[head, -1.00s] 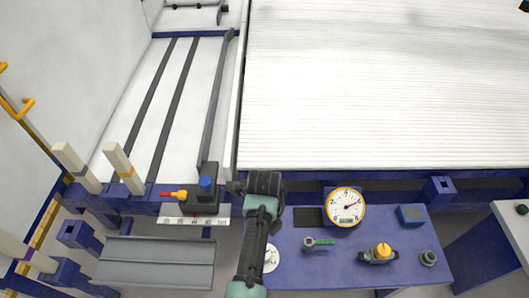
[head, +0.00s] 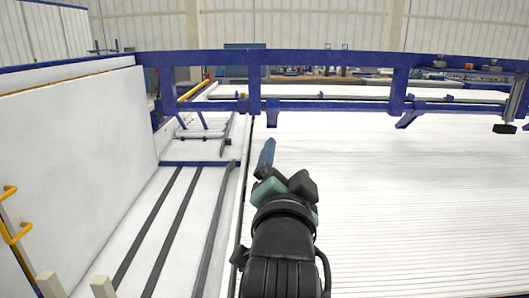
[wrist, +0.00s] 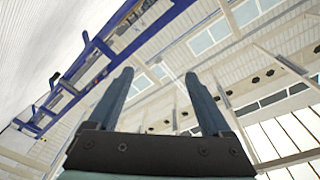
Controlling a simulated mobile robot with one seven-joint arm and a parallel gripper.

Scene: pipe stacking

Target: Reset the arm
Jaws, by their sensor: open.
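My gripper (wrist: 158,92) shows in the wrist view with its two blue-grey fingers spread apart and nothing between them. The wrist view looks up at the roof and the high windows. In the head view my arm rises from the bottom centre, and a blue finger (head: 266,155) of the gripper shows at its far end. The other finger is hidden there. The gripper is in the air, in front of the white ribbed surface, and appears to touch nothing.
A blue beam frame (head: 330,60) spans the back. The wide white ribbed bed (head: 420,200) lies at the right. Dark rails (head: 178,220) run along a white channel at the left, beside a tall white panel (head: 75,150). Yellow handles (head: 12,228) stick out at the far left.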

